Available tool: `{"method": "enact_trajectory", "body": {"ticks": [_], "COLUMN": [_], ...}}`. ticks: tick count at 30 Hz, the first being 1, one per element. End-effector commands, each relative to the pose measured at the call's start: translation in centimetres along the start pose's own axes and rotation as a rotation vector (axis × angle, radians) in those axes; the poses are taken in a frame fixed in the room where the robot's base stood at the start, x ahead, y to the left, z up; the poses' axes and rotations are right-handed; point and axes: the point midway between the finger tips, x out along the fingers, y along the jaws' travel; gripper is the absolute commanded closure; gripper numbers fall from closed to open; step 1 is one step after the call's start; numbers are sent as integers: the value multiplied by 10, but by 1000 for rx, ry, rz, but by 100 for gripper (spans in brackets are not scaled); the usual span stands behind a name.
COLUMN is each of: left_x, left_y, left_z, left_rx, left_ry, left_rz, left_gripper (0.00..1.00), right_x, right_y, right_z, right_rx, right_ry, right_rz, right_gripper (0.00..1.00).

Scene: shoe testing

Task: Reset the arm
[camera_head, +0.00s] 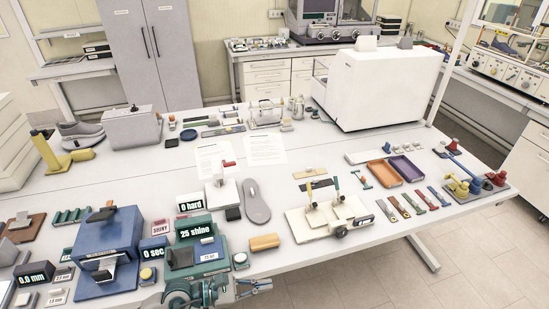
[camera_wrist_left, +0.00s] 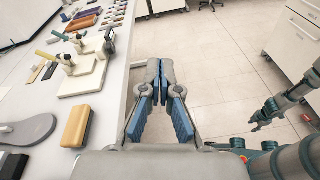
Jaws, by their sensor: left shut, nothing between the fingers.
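My left gripper (camera_head: 262,285) is at the front edge of the white table, low in the head view, with its arm coming in from the bottom. In the left wrist view the left gripper (camera_wrist_left: 160,72) has its two blue-padded fingers brought together at the tips, with nothing between them. It points over open floor beside the table edge and touches no object. Dark links of my own body show at the right of the left wrist view.
A tan block (camera_head: 264,242), a grey insole (camera_head: 256,201) and a cream clamp fixture (camera_head: 326,218) are near the left gripper. A green device labelled "25 shine" (camera_head: 196,253) and a blue device (camera_head: 107,236) stand to the left. Floor (camera_head: 345,285) is clear at the front right.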

Motion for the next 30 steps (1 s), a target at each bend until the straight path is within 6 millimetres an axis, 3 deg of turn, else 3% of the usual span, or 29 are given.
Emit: {"method": "enact_trajectory", "body": {"ticks": [3,6,9,11,14,16,18,20,21,25,30], "left_x": [5,-7,-41,-69,-111,-132,-145,-153,-156,-163,-166], "left_y": [6,28,66,87,93,77,48,20,0,-60,-132], "left_z": [39,65,62,34,-39,-92,-140,-172,-190,-228,-252], "left_rx": [-263,-579,-1021,-1318,-1772,-2034,-2259,-2413,2348,2080,1805], "left_ry": [-239,-488,-789,-970,-1223,-1356,-1459,-1524,1463,1249,1035], "left_rz": [88,203,379,514,760,934,1111,1257,-1268,-1246,-1226], "left_gripper": [100,100,100,100,100,100,100,100,100,100,100], "right_x": [0,0,0,0,0,0,0,0,0,0,0], "right_y": [1,1,0,0,1,1,1,1,1,1,1], "right_z": [2,4,6,6,6,6,6,6,6,5,5], "right_rx": [0,0,0,0,0,0,0,0,0,0,0], "right_ry": [-3,-6,-9,-9,-9,-9,-9,-9,-9,-9,-8], "right_rz": [1,1,1,1,1,1,1,1,1,1,1], "right_gripper": [60,60,60,60,60,60,60,60,60,60,60]}}
